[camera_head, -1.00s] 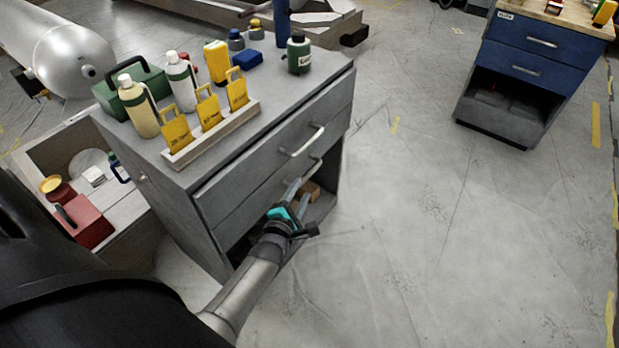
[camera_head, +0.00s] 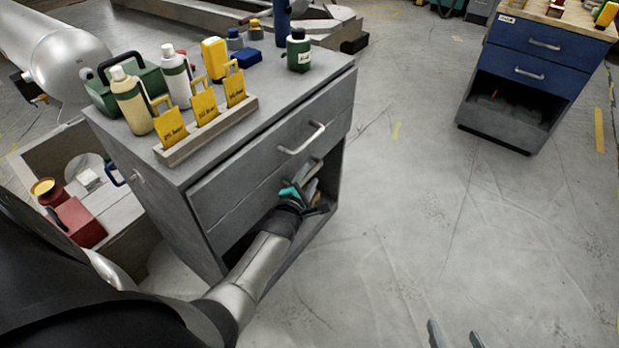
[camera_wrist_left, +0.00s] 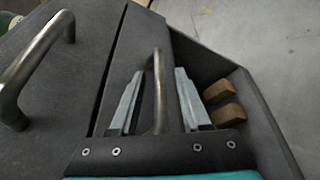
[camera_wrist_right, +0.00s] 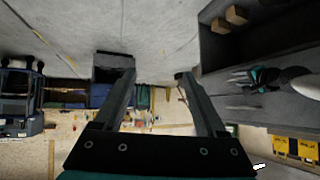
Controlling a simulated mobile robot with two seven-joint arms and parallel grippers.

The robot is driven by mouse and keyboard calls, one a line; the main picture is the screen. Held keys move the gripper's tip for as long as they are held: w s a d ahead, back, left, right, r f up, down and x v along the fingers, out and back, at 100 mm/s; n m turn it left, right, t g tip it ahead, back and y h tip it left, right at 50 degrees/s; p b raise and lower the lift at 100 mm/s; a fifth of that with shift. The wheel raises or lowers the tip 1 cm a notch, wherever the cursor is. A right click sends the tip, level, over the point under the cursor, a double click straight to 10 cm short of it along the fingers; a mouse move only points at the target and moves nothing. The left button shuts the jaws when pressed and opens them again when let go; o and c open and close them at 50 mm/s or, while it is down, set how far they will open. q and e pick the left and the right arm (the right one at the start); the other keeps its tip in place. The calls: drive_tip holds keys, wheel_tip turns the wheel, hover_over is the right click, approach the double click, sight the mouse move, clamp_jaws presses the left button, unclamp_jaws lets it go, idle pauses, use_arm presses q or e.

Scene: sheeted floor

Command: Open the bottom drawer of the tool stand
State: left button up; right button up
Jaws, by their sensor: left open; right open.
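The grey tool stand (camera_head: 275,92) has two drawer fronts above an open lower bay. The bottom drawer (camera_head: 243,212) looks closed, flush with the stand. My left gripper (camera_head: 306,182) is at its bar handle, partly hiding it in the head view. In the left wrist view the bottom drawer's handle (camera_wrist_left: 160,95) stands between the open fingers of my left gripper (camera_wrist_left: 158,75), with a gap visible on each side. The upper drawer's handle (camera_head: 302,139) is free. My right gripper (camera_head: 456,335) is open and empty over the floor, low in the head view.
Bottles, a green toolbox (camera_head: 135,88) and a rack of yellow tags (camera_head: 208,130) stand on top. Wooden blocks (camera_wrist_left: 223,102) lie in the lower bay. A blue drawer cabinet (camera_head: 530,70) stands at the right. The floor between is clear.

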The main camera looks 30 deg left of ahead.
use_arm(q)
drive_tip(key=shift+w+a+f, duration=0.15)
drive_tip(key=shift+w, duration=0.4)
clamp_jaws()
idle(1.4)
